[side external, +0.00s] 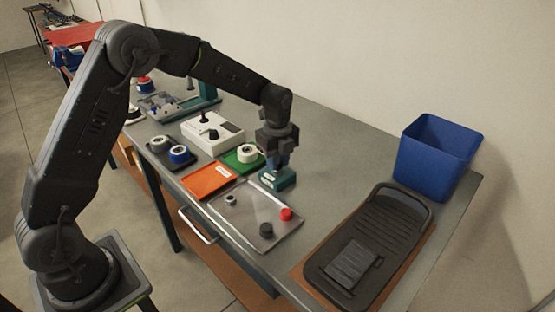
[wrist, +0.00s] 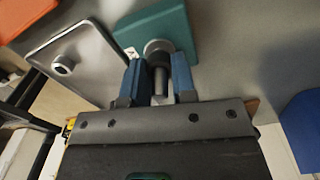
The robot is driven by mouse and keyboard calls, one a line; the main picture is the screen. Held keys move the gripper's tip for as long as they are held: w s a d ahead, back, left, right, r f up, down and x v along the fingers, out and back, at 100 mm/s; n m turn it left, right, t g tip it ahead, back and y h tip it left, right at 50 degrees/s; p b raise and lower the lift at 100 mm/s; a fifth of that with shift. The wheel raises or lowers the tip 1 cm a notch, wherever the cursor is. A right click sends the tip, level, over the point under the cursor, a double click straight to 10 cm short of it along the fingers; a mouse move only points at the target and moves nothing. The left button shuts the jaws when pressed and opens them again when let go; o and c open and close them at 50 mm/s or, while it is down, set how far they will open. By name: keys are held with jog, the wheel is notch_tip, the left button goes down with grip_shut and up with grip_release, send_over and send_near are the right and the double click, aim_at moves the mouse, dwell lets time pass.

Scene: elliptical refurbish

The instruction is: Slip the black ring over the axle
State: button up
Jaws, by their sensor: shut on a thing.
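My gripper (wrist: 156,60) points down over a teal block (side external: 278,180) at the middle of the bench. In the wrist view its two blue fingers are closed on a dark round piece (wrist: 158,47) with a narrower dark post (wrist: 160,80) at its centre. The round piece shows against the teal block (wrist: 165,20). I cannot tell for sure whether this is the black ring around the axle, or how far it sits above the block. Another black round piece (side external: 265,230) stands on the metal plate (side external: 245,218), beside a red one (side external: 286,214) and a silver ring (side external: 230,200).
An orange tray (side external: 208,181) and a green tray (side external: 232,164) with a white ring (side external: 247,153) lie left of the gripper. A white box (side external: 222,136) stands behind them. A black ribbed tray (side external: 385,225) and a blue bin (side external: 437,155) are to the right.

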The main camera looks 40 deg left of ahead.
jog(key=shift+r, duration=0.5)
jog(key=shift+r, duration=0.35)
jog(key=shift+r, duration=0.15)
dwell(0.7)
jog(key=shift+r, duration=0.6)
dwell(0.5)
jog(key=o, duration=0.6)
